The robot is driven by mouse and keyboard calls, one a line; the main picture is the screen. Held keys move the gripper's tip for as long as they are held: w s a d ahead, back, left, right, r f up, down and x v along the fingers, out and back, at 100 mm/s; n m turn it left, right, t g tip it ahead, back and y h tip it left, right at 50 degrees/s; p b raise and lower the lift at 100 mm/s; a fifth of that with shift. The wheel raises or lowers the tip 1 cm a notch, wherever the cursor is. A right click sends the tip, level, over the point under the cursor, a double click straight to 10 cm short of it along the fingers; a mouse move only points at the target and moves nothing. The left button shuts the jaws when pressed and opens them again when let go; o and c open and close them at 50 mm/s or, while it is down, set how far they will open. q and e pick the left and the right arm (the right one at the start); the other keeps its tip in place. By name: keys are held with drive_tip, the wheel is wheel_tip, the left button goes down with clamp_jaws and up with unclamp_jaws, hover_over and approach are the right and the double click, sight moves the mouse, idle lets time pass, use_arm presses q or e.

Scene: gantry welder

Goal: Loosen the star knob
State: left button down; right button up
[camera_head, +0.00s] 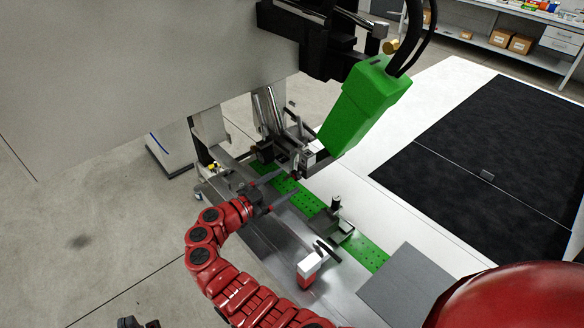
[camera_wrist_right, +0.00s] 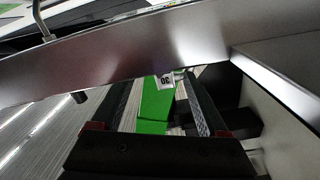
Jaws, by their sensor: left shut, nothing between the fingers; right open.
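My right gripper (camera_head: 290,182) reaches in from the lower left of the fixture in the head view. Its fingers are apart and point at a metal clamp assembly (camera_head: 308,160) beside the green torch body. I cannot clearly make out the star knob in either view. My left gripper (camera_head: 138,322) shows only partly at the bottom left edge, shut and empty, far from the fixture.
A green torch housing (camera_head: 362,100) hangs just above the fixture. A green perforated strip (camera_head: 365,250) runs along the metal bed. A red-and-white block (camera_head: 311,267) stands near the arm. A grey plate (camera_head: 405,285) lies lower right. A metal beam (camera_wrist_right: 150,50) crosses the wrist view close by.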

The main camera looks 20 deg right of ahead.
sight(294, 177)
drive_tip(key=x, duration=0.2)
drive_tip(key=shift+w+d+r+p, duration=0.15)
drive_tip(key=shift+d+p, duration=0.1)
drive_tip(key=shift+p, duration=0.15)
drive_tip(key=shift+w+d+f, duration=0.15)
drive_tip(key=shift+d+f, duration=0.05)
drive_tip(key=shift+d, duration=0.3)
clamp_jaws()
